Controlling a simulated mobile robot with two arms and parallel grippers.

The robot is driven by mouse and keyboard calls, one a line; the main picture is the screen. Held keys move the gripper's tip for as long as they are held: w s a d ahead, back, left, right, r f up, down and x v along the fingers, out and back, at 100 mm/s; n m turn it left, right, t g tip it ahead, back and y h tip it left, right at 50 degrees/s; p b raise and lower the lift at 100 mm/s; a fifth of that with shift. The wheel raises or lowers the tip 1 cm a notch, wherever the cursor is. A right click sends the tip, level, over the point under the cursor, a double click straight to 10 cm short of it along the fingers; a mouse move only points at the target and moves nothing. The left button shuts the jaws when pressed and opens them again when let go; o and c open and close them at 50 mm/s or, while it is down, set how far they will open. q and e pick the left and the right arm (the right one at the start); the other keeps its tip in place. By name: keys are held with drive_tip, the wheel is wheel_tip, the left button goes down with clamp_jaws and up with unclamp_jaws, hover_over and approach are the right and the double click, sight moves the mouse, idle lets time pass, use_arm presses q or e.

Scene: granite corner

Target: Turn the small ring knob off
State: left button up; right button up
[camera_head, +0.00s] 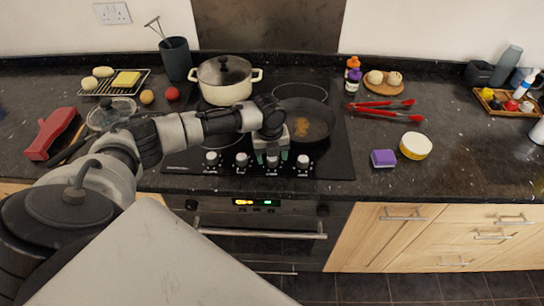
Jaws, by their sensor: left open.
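A row of several round control knobs, among them the far-left knob (211,159) and the far-right knob (303,161), lies along the front edge of the black hob (335,165). I cannot tell by markings which one is the small ring knob. My left gripper (271,158) points down, open, at the third knob from the left (272,164). Its fingers partly hide that knob, and I cannot tell whether they touch it. My right gripper is not in view.
A cream lidded pot (226,90) stands on the back-left ring. A dark frying pan (318,125) with food sits on the right, close beside my left wrist. Red tongs (385,112), a purple sponge (383,158) and a yellow-sided bowl (415,146) lie right of the hob. The oven (265,240) is below.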

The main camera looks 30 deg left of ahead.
use_arm(q)
wheel_tip(320, 180, up, 10)
drive_tip(key=b, duration=0.1)
drive_tip(key=shift+s+a+b, duration=0.15)
drive_tip(key=shift+b, duration=0.2)
drive_tip(key=shift+f, duration=0.2)
